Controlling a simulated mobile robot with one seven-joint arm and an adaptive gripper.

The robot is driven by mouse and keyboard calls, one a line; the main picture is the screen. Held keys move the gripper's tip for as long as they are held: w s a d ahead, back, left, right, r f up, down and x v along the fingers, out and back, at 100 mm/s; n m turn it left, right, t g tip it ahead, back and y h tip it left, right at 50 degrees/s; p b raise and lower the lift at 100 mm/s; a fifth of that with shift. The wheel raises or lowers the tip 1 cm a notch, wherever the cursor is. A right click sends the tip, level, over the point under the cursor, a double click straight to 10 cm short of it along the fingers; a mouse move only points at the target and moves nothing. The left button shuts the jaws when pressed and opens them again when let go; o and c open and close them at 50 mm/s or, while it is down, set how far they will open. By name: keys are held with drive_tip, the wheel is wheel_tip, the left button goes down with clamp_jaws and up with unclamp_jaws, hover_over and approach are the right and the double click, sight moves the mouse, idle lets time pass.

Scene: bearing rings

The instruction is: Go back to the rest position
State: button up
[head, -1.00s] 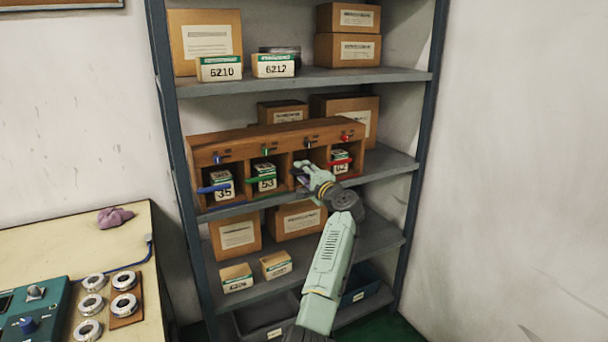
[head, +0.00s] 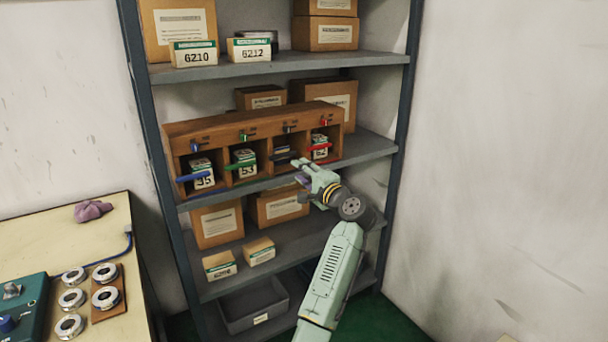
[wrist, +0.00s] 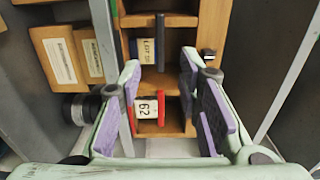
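My gripper (head: 300,170) is in front of the lower edge of the wooden rack (head: 224,139), apart from it. In the wrist view my gripper (wrist: 165,98) is open, its purple-padded fingers spread with nothing held between them. Past the fingers, in the rack, stand a white box marked 62 (wrist: 146,107) with a red bar (wrist: 161,112) across its front, and a black bar (wrist: 161,42) across the neighbouring compartment. In the head view, the boxes marked 35 (head: 203,180) and 53 (head: 245,170) stand behind a blue bar and a green bar.
The rack stands on a metal shelf (head: 372,148) with cardboard boxes (head: 217,222) above and below. A grey bin (head: 250,310) is at the bottom. A workbench (head: 75,228) with several bearing rings (head: 106,298) is at left. Floor and wall at right are clear.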

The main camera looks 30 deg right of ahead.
drive_tip(key=shift+s, duration=0.45)
